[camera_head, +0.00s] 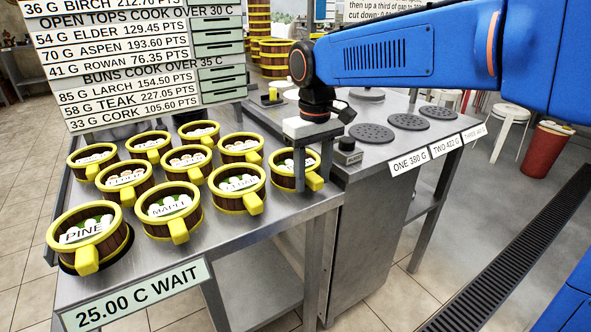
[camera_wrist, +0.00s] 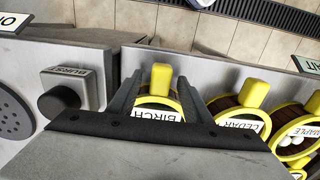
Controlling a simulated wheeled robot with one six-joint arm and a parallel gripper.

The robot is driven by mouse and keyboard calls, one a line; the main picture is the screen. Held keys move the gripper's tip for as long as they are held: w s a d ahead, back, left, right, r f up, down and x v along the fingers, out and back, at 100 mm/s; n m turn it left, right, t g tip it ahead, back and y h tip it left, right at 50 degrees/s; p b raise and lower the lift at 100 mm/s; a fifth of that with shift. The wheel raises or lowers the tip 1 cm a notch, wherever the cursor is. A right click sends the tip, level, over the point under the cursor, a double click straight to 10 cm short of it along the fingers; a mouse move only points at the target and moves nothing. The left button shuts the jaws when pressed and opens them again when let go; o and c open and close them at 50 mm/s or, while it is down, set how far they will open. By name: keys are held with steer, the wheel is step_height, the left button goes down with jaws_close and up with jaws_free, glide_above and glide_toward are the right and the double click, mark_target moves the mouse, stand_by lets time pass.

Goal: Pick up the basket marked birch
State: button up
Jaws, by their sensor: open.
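The birch basket (camera_wrist: 158,99), a round dark wooden steamer with a yellow rim, yellow handle and a white label reading BIRCH, sits between the two fingers of my gripper (camera_wrist: 157,88) in the wrist view. My gripper is open, with one finger on each side of the basket. In the head view this basket (camera_head: 284,181) stands at the right end of the steel table, and my gripper (camera_head: 309,178) reaches down over it from above, covering part of it. Whether the fingers touch the basket cannot be told.
Several similar baskets stand close by, including cedar (camera_wrist: 237,110), maple (camera_head: 172,224) and pine (camera_head: 90,240). A burner block with a black knob (camera_head: 347,144) is right of my gripper. Round hot plates (camera_head: 372,133) lie beyond it on the counter.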

steer(key=shift+f, duration=0.45)
jaws_close()
steer(key=shift+r, duration=0.15)
step_height(320, 180, up, 10)
steer(key=shift+f, duration=0.1)
steer(key=c, duration=0.8)
jaws_free()
jaws_close()
